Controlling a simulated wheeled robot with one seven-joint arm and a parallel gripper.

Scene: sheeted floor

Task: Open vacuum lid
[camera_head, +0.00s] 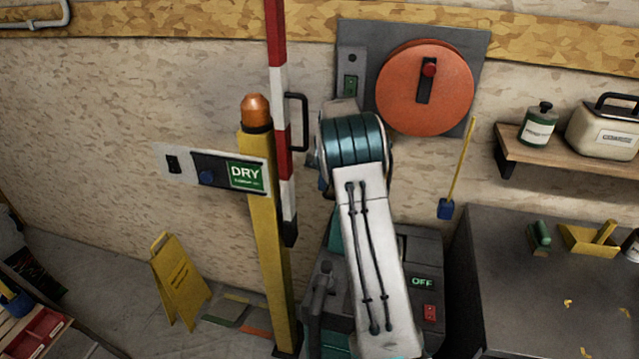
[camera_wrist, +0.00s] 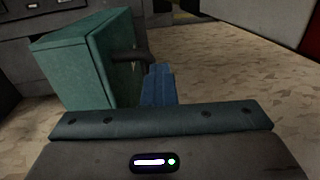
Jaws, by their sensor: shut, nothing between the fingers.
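The vacuum appears to be the dark grey machine (camera_head: 428,262) with a green OFF display and a red switch, at lower centre in the head view. My arm covers much of it. In the wrist view a teal box-like part (camera_wrist: 72,62), perhaps its lid, stands at left with a dark bar handle (camera_wrist: 130,57) on its right face. My gripper's blue fingers (camera_wrist: 158,80) are together and empty, close to the handle's right end. I cannot tell whether they touch it. The fingers are hidden in the head view. Whether the lid is open is unclear.
A yellow post (camera_head: 265,220) with a DRY panel (camera_head: 244,175) and a striped pole (camera_head: 284,130) stand left of my arm. A yellow floor sign (camera_head: 178,280) stands further left. A dark cabinet (camera_head: 540,290) stands at right, below a wooden shelf (camera_head: 570,166).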

